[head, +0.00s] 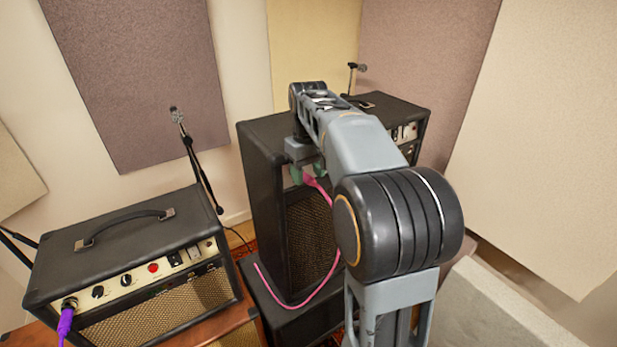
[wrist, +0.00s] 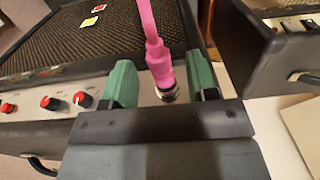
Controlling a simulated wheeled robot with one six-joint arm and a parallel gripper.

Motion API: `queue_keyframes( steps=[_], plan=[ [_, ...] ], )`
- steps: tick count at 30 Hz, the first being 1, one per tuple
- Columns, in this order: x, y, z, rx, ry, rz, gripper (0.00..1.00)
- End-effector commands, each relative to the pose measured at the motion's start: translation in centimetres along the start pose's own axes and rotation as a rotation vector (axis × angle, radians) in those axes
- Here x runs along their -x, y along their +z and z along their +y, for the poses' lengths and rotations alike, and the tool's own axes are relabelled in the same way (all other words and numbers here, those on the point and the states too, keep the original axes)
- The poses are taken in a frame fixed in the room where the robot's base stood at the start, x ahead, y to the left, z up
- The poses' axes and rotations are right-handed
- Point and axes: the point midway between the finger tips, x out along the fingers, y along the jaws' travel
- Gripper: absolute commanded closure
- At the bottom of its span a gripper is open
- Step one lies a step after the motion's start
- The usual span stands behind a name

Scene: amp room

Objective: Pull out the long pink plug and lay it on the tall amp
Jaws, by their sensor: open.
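The long pink plug (wrist: 158,62) shows between the two green fingers of my gripper (wrist: 162,82) in the wrist view, with gaps to both fingers. My gripper is open. A metal collar shows at the plug's lower end, by the light control panel (wrist: 60,106) with red knobs; the jack itself is hidden by my gripper. In the head view the plug (head: 310,181) is partly hidden by my gripper (head: 307,172), at the upper front of the tall dark amp (head: 262,190). A pink cable hangs from it past the grille.
A smaller amp (head: 130,240) with a handle and a purple plug (head: 65,318) stands at the left. Another dark amp (head: 408,112) stands behind my arm at the right. A microphone stand (head: 200,170) rises between the left amp and the tall amp.

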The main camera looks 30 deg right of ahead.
Motion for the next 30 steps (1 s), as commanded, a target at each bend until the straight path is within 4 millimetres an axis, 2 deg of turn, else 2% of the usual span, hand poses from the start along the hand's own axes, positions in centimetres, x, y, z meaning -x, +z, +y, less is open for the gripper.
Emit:
queue_keyframes(
  steps=[6,17,30],
  plan=[
    [-1.3,0.0,0.0,0.0,0.0,0.0,0.47],
    [-1.4,0.0,0.0,0.0,0.0,0.001,0.48],
    [-1.4,0.0,0.0,0.0,0.0,0.001,0.9]
  ],
)
